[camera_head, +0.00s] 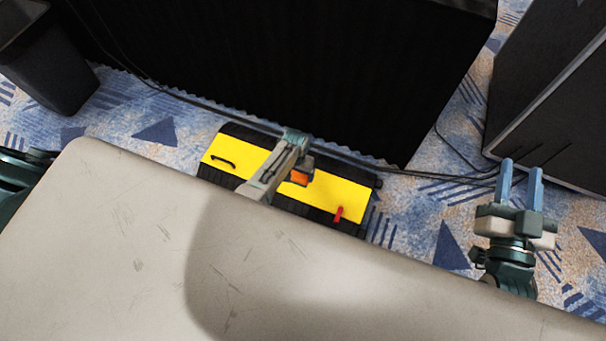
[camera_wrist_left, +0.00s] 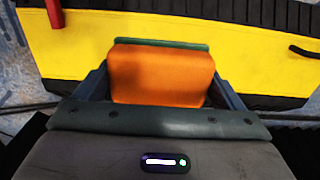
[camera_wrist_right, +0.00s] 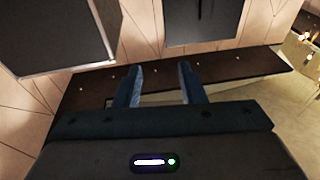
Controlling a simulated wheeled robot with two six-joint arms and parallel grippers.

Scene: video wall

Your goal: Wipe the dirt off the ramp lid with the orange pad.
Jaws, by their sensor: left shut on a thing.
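The yellow ramp lid (camera_head: 240,158) lies on a black ribbed cable ramp (camera_head: 300,208) on the carpet. It has a black handle (camera_head: 223,161) and a red latch (camera_head: 338,214). My left gripper (camera_head: 303,165) is over the lid's middle, shut on the orange pad (camera_head: 299,178). In the left wrist view the pad (camera_wrist_left: 160,75) sits between the fingers in front of the yellow lid (camera_wrist_left: 255,52); whether it touches the lid is unclear. No dirt can be made out on the visible lid. My right gripper (camera_head: 521,180) is open and empty, away to the right.
A black draped wall base (camera_head: 280,75) stands behind the ramp, with cables (camera_head: 400,175) along its foot. A dark bin (camera_head: 50,65) is at the upper left and a dark cabinet (camera_head: 555,95) at the right. Patterned carpet (camera_head: 435,220) is open between ramp and right gripper.

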